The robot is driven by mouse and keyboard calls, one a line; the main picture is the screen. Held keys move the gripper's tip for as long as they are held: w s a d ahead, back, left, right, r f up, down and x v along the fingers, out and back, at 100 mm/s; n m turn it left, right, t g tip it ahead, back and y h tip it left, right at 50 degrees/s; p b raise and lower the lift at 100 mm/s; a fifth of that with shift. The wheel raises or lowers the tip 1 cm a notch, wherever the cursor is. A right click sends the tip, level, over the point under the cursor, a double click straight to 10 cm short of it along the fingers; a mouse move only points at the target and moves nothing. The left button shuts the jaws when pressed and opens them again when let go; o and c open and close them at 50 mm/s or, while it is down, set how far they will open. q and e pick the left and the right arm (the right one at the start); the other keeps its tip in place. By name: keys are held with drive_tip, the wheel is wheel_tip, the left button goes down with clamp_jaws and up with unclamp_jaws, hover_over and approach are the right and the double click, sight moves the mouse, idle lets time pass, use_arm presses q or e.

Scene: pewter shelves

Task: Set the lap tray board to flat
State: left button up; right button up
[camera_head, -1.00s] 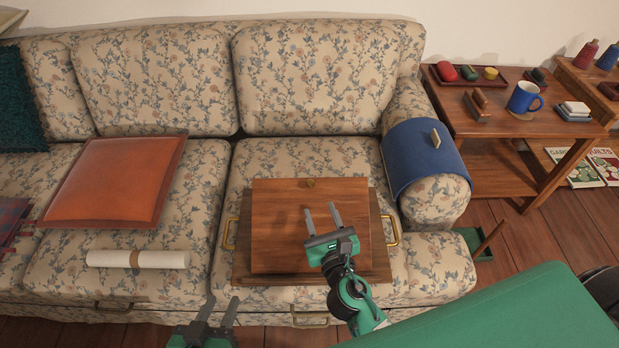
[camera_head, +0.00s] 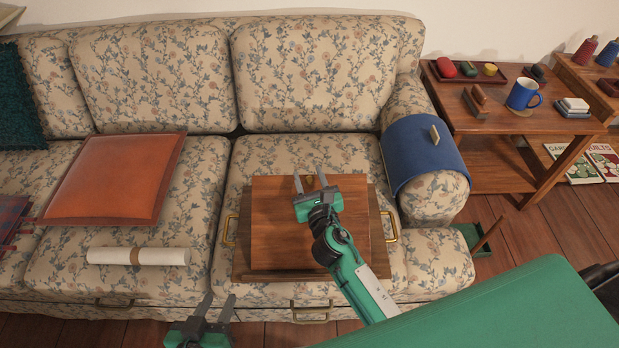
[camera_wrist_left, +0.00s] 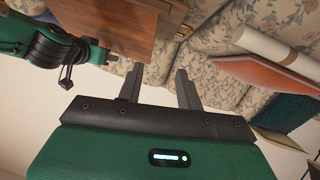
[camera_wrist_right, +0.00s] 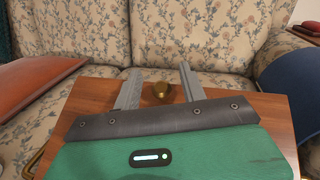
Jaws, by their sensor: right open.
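The lap tray lies on the right sofa seat. Its wooden board (camera_head: 278,225) covers most of the darker tray base (camera_head: 381,262) and appears raised above it, tilted with the far edge higher; the exact angle is hard to tell. A round brass knob (camera_wrist_right: 161,91) sits near the board's far edge. My right gripper (camera_head: 310,178) is over that edge, open, with its fingers on either side of the knob but not closed on it. My left gripper (camera_head: 217,304) is open and empty in front of the sofa; the left wrist view shows its fingers apart (camera_wrist_left: 158,75).
Brass handles flank the tray, left (camera_head: 231,229) and right (camera_head: 391,227). A blue armrest cover (camera_head: 420,155) is at right. An orange cushion (camera_head: 115,180) and a rolled white paper (camera_head: 160,256) lie left. A side table (camera_head: 450,98) holds a blue mug (camera_head: 522,94).

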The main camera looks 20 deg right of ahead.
clamp_jaws()
use_arm(q)
drive_tip(key=shift+s, duration=0.1)
